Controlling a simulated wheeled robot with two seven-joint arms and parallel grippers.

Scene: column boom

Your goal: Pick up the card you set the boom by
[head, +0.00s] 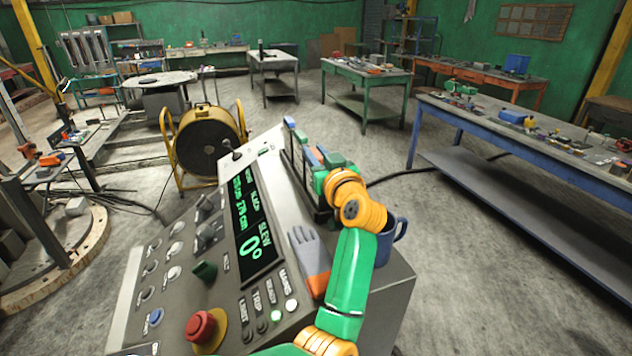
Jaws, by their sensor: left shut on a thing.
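A dark rack (297,165) stands on the top right of the sloping grey console. I cannot read any card's marking. My right gripper is not in view.
The console carries a display (250,218) with green digits, knobs and a red stop button (200,327). A grey-and-orange glove (310,258) lies beside the display. A blue mug (396,240) stands close right of my wrist. A blue workbench (540,150) is farther right.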

